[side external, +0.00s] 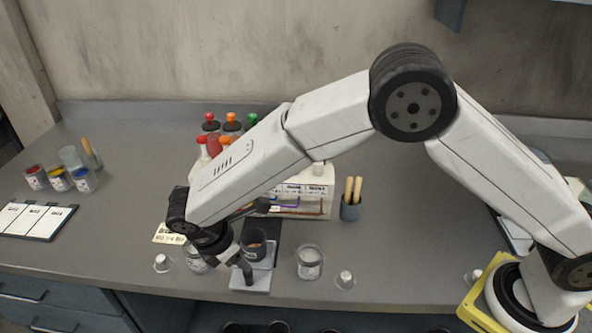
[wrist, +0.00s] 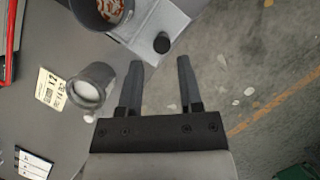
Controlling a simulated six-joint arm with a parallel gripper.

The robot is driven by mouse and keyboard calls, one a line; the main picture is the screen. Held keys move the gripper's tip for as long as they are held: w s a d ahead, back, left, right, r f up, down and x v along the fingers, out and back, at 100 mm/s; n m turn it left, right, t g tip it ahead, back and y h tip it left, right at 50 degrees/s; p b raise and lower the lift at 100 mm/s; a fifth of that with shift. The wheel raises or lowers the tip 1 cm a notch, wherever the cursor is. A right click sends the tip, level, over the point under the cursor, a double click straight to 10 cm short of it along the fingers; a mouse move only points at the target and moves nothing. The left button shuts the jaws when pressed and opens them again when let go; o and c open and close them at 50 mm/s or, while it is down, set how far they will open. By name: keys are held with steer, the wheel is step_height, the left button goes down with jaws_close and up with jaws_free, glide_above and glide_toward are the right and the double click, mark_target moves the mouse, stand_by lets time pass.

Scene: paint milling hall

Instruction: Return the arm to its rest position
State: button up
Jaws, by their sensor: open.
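My gripper (side external: 240,272) is low at the front edge of the bench, beside a small grey scale-like device (side external: 262,280). In the wrist view my gripper (wrist: 160,62) has its two dark fingers apart with nothing between them. A dark cup (side external: 254,252) with reddish-brown contents stands on the device, just behind the gripper; it also shows at the top edge of the wrist view (wrist: 101,18). My arm reaches from its base at the right, bent high at the elbow, down to the bench.
A jar with pale contents (side external: 309,262) and a small capped vial (side external: 345,280) stand right of the device. Another vial (side external: 162,263) stands left. Behind are a bottle rack (side external: 300,208) and a brush cup (side external: 350,208). Paint jars (side external: 60,179) stand far left. Floor lies beyond the front edge.

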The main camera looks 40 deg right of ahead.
steer(key=s+d+r+m+y, duration=0.2)
steer(key=d+r+m, duration=0.15)
steer(key=d, duration=0.45)
steer(key=s+d+r+m+y, duration=0.1)
steer(key=d+r+m, duration=0.1)
steer(key=d+m, duration=0.45)
steer(key=s+d+r+m+t+y, duration=0.1)
steer(key=s+d+m+t, duration=0.1)
steer(key=s+d+m, duration=0.5)
steer(key=s+d, duration=0.3)
steer(key=d, duration=0.2)
steer(key=shift+s+m+t, duration=0.3)
